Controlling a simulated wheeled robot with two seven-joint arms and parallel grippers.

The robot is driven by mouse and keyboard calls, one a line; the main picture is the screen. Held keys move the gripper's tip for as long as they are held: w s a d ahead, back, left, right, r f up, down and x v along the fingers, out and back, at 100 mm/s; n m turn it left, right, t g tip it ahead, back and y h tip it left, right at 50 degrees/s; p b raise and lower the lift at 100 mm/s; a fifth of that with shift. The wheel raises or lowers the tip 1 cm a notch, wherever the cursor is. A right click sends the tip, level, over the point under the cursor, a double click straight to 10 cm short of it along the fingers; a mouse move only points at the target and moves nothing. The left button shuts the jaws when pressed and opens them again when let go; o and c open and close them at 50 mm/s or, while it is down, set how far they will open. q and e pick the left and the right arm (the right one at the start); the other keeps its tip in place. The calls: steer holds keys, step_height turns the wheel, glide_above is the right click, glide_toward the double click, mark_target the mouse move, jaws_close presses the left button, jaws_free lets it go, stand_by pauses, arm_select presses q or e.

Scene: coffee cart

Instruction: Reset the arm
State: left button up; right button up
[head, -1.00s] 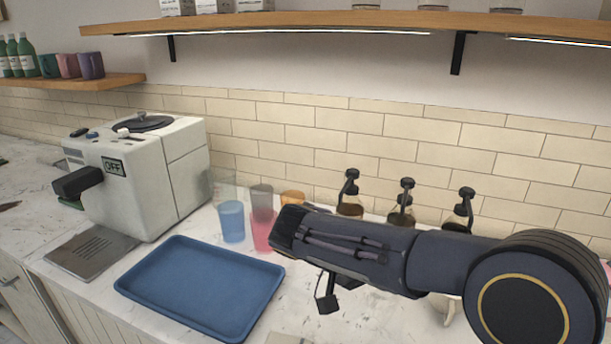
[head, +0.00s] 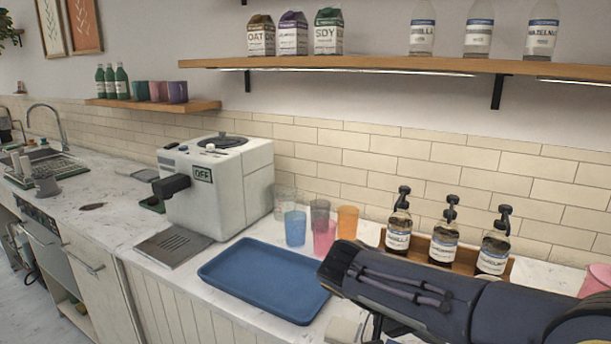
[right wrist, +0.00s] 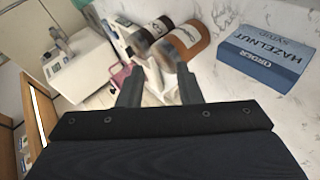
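My right arm (head: 420,300) comes in from the lower right of the head view, over the counter just right of the blue tray. Only a dark bit of its gripper shows under the arm there, at the bottom edge. In the right wrist view my right gripper (right wrist: 158,92) has its two fingers apart, with nothing held between them. My left arm and gripper are in no view.
The blue tray (head: 262,282) is empty. Coloured cups (head: 295,228), a white coffee machine (head: 220,188) marked OFF and several pump bottles (head: 443,245) stand behind it. A blue hazelnut syrup order sign (right wrist: 265,57) shows in the wrist view. A shelf (head: 380,65) hangs above.

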steer(key=s+d+f+n+y+p, duration=0.2)
steer(key=s+d+f+n+y, duration=0.15)
steer(key=s+y, duration=0.5)
steer(key=s+a+f+t+y+p, duration=0.1)
steer(key=s+a+t+y, duration=0.4)
steer(key=s+t+y, duration=0.1)
steer(key=shift+s+f+t+p, duration=0.35)
steer(key=shift+s+t, duration=0.25)
steer(key=shift+s, duration=0.6)
